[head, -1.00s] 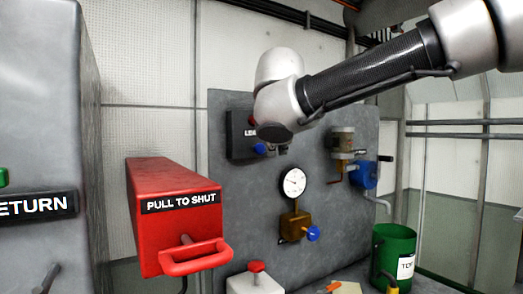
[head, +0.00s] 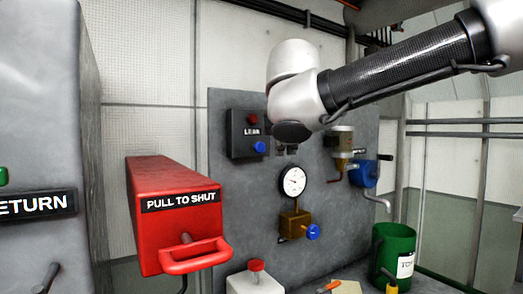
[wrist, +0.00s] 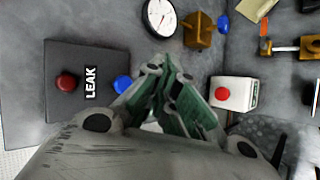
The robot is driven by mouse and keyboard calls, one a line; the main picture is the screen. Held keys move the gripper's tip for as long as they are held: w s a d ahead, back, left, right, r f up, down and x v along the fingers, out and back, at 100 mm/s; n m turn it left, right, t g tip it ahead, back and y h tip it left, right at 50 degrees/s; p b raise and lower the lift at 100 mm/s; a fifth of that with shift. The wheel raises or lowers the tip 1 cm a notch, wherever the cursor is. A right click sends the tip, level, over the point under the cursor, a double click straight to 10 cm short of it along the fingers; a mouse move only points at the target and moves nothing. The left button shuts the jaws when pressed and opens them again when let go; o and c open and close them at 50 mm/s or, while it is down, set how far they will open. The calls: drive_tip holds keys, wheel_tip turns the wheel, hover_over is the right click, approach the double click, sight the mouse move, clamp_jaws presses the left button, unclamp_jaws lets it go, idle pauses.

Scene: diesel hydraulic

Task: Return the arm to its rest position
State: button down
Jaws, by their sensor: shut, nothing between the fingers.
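My arm (head: 400,75) reaches in from the upper right of the head view, its wrist (head: 295,90) in front of the grey panel. My gripper (wrist: 168,72) shows in the wrist view with its green-grey fingers together and nothing held. In the head view the gripper is mostly hidden behind the wrist. The dark LEAK box (head: 247,134), with a red and a blue button, is on the panel left of the wrist; it also shows in the wrist view (wrist: 75,112).
A red PULL TO SHUT box (head: 175,215) with a handle juts out at left, beside a grey cabinet (head: 45,120). The panel (head: 230,200) carries a gauge (head: 294,181) and a brass valve (head: 295,223). A green bin (head: 393,253) stands at lower right. A white box with a red button (head: 255,279) is at the bottom.

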drive_tip(key=s+d+f+m+g, duration=0.3)
drive_tip(key=s+d+f+m, duration=0.15)
drive_tip(key=d+f, duration=0.35)
drive_tip(key=s+d+f+m+g, duration=0.3)
drive_tip(key=s+d+f+m, duration=0.15)
drive_tip(key=d+f, duration=0.3)
drive_tip(key=s+d+f+m, duration=0.3)
drive_tip(key=s+d+m, duration=0.2)
drive_tip(key=d, duration=0.3)
drive_tip(key=s+d+f+m+g, duration=0.1)
drive_tip(key=s+d+f+m, duration=0.2)
drive_tip(key=s+d+m, duration=0.2)
drive_tip(key=shift+s+d+f, duration=0.15)
drive_tip(key=shift+s+d, duration=1.5)
drive_tip(key=shift+d, duration=0.65)
